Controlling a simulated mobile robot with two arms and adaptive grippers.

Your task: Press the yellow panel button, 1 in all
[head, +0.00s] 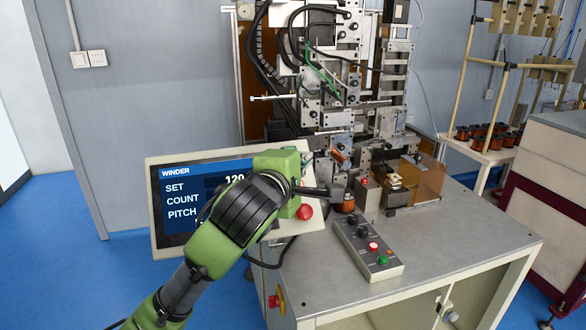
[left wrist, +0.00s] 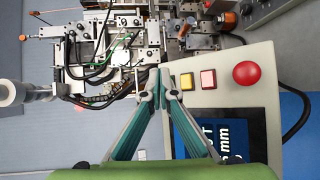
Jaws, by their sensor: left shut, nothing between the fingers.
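The yellow panel button (left wrist: 186,81) is a square button on the cream panel of the winder screen. My left gripper (left wrist: 152,76) is shut and empty. In the left wrist view its fingertips appear just left of the yellow button; I cannot tell how far they are from the panel. In the head view the left gripper (head: 334,192) reaches across the right side of the winder panel (head: 154,220), and the yellow button is hidden there. My right gripper is not in view.
Beside the yellow button are a pale pink square button (left wrist: 208,79) and a red round button (left wrist: 246,73). The screen (head: 185,200) reads WINDER. A grey control box (head: 370,248) lies on the machine table (head: 450,245). The winding machine (head: 335,100) stands behind.

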